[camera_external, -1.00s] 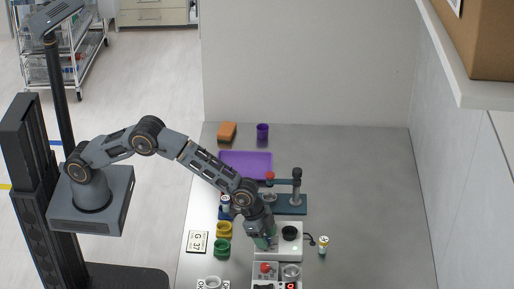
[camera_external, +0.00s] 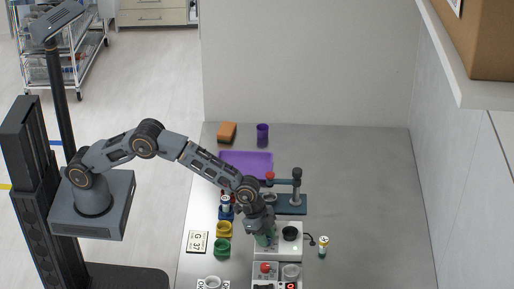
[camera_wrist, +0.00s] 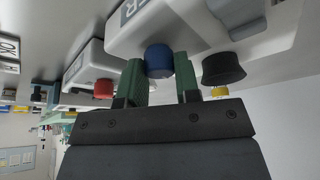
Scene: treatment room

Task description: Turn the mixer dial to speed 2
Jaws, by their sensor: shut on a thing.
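The mixer is a white box (camera_external: 292,250) near the front of the table, with a black round cup (camera_external: 290,233) on top. In the wrist view its white body (camera_wrist: 135,28) is at the top, with the black cup (camera_wrist: 223,68) at right. A blue dial (camera_wrist: 159,60) sticks out of the body between my green fingers. My gripper (camera_wrist: 160,75) is shut on this blue dial, one finger on each side. In the external view my gripper (camera_external: 265,241) comes down on the mixer's left part and hides the dial. The dial's speed marks cannot be read.
A device with a red knob (camera_external: 265,268) stands in front of the mixer. Yellow (camera_external: 224,228) and green (camera_external: 222,247) pots stand left, a small vial (camera_external: 323,246) right. A blue stand (camera_external: 292,208) and purple tray (camera_external: 246,163) lie behind. The table's right side is clear.

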